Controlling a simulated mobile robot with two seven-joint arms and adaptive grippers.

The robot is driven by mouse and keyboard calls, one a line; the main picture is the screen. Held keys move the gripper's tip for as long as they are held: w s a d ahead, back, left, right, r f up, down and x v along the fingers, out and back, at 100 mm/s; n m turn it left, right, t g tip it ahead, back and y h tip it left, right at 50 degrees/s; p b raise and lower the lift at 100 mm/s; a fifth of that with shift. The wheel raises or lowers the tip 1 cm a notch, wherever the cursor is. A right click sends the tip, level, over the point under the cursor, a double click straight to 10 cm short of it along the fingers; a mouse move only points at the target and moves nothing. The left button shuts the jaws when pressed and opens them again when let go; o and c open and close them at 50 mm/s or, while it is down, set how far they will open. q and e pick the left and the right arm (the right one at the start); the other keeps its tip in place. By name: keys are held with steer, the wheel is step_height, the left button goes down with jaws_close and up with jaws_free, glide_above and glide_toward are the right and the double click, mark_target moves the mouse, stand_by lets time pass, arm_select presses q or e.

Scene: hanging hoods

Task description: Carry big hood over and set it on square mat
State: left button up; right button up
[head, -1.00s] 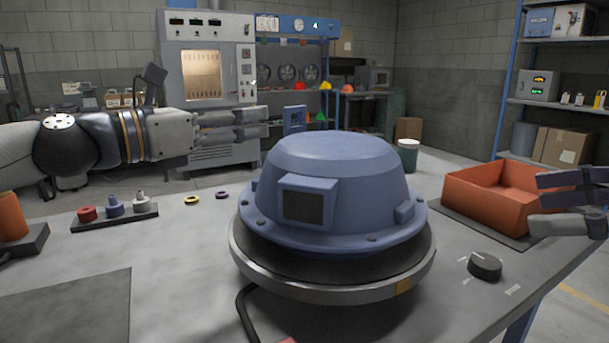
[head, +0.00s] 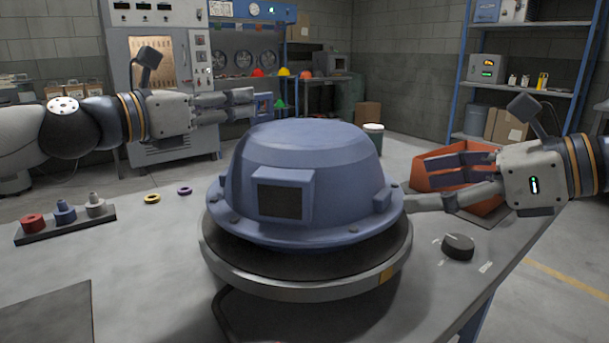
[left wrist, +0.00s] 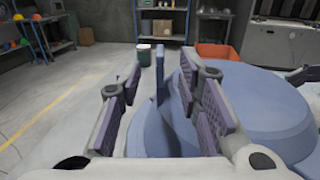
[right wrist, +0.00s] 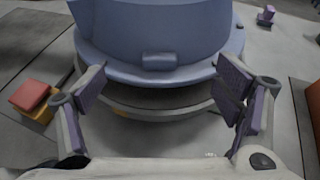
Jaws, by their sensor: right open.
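The big blue hood (head: 310,155) rests upright on a round dark stand with a metal rim (head: 300,283) in the middle of the table. A dark square mat (head: 45,318) is partly visible at the lower left. My left gripper (head: 252,104) is open by the hood's far left side; in the left wrist view an upright blue piece (left wrist: 160,75) shows between its fingers. I cannot tell whether they touch it. My right gripper (head: 418,184) is open just right of the hood, facing its flange. In the right wrist view its fingers are apart, with the hood (right wrist: 155,45) ahead.
An orange bin (head: 440,180) stands behind my right gripper. A dark knob (head: 457,247) sits at the right front. A small rack of pegs (head: 66,220) and yellow (head: 152,198) and purple (head: 184,190) rings lie at the left. The table between hood and mat looks mostly clear.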

mark_target(257, 97)
arm_select(q)
steer(key=x, duration=0.5)
arm_select(e)
steer(key=x, duration=0.5)
steer(key=shift+a, duration=0.1)
arm_select(q)
jaws_close()
arm_select(e)
steer(key=c, duration=0.9)
arm_select(q)
steer(key=shift+d, duration=0.1)
arm_select(e)
jaws_close()
arm_select(q)
steer(key=shift+s, duration=0.1)
steer(key=shift+d+r, duration=0.1)
steer(key=shift+r, duration=0.05)
